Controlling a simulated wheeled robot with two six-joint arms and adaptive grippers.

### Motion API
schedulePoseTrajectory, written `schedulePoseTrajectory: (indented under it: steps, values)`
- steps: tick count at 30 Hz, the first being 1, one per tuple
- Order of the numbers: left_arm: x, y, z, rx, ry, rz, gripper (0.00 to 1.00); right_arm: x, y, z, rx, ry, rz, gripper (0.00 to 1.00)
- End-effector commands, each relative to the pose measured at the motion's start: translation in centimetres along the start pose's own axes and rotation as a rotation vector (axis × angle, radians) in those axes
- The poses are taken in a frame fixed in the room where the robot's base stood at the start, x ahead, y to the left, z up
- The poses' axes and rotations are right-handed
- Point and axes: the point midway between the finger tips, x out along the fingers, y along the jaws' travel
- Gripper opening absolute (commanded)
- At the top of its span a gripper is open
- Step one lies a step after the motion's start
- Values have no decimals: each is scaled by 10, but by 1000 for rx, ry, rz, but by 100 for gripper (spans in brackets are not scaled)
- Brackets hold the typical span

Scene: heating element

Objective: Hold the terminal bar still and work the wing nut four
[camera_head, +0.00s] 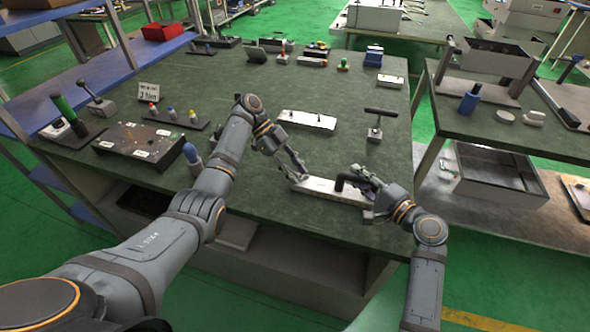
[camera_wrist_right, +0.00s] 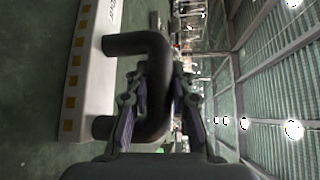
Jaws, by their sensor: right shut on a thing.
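The terminal bar (camera_head: 322,187) is a long pale block lying near the front edge of the green bench. In the right wrist view the bar (camera_wrist_right: 88,90) has a row of yellow squares and a black U-shaped handle (camera_wrist_right: 132,42). My right gripper (camera_head: 356,180) is shut on this handle at the bar's right part; its fingers (camera_wrist_right: 158,85) lie on either side of it. My left gripper (camera_head: 300,173) points down at the bar's left end, very close to it. Its finger gap is too small to judge. I cannot make out the wing nut; the left fingertips may hide it.
A white plate (camera_head: 306,120) lies behind the bar, and a T-handled tool (camera_head: 376,127) stands to its right. A dark panel (camera_head: 138,145) and a blue-capped bottle (camera_head: 191,154) are at the left. Bare bench surface lies between the bar and the plate.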

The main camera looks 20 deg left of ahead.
Motion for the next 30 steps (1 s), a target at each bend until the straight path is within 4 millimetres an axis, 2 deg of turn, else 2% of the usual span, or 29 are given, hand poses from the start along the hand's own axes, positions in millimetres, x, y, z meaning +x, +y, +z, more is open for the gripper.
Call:
schedulePoseTrajectory:
  steps: [14, 23, 30]
  values:
    - [0, 1, 1, -40, -4, -46, 40, 0, 0, 0, -1, 1, 1, 0]
    - [2, 8, 0, -264, -4, -269, 40, 0, 0, 0, 0, 0, 1, 0]
    - [5, 14, -4, -503, -2, -510, 40, 0, 0, 0, 0, 0, 1, 0]
